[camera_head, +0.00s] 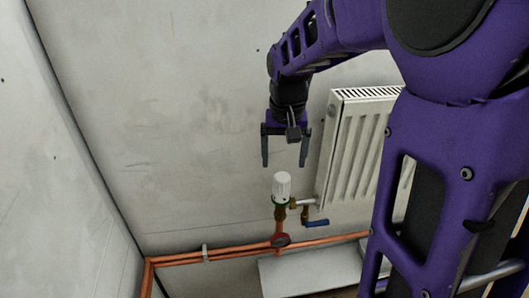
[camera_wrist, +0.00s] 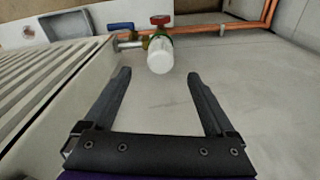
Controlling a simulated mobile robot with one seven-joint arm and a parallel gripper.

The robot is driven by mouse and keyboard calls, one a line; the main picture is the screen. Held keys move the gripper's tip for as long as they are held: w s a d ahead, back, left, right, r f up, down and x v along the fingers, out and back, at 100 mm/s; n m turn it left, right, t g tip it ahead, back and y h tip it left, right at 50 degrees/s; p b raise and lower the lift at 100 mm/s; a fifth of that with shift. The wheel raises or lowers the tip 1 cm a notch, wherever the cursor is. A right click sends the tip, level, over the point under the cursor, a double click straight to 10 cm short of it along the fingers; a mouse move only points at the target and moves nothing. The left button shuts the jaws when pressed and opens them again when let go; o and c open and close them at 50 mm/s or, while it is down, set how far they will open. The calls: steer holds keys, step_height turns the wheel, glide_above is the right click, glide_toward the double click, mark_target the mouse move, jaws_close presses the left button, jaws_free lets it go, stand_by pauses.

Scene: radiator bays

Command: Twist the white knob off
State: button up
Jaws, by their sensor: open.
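The white knob (camera_head: 282,186) is a ribbed cylinder standing upright on a brass valve (camera_head: 280,212) beside the radiator. In the wrist view the white knob (camera_wrist: 160,56) shows beyond the fingertips, roughly midway between them. My gripper (camera_head: 285,165) hangs with its fingers pointing down, a little above the knob and apart from it. My gripper also shows in the wrist view (camera_wrist: 158,76), with its two fingers spread wide and nothing between them.
A white radiator (camera_head: 357,140) stands on the right. A blue lever (camera_head: 316,223) and a red handwheel (camera_head: 281,240) sit below the knob. Copper pipes (camera_head: 225,253) run along the wall's foot. The wall left of the knob is clear.

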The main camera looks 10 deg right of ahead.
mark_target(282, 187)
steer(key=f, duration=0.3)
steer(key=w+f+b, duration=0.1)
steer(key=f, duration=0.6)
steer(key=shift+w+d+f+b, duration=0.1)
steer(key=shift+w+f+b, duration=0.05)
steer(key=shift+f+b, duration=0.15)
steer(key=shift+r, duration=0.1)
steer(key=shift+c, duration=0.2)
jaws_close()
steer(key=shift+f, duration=0.2)
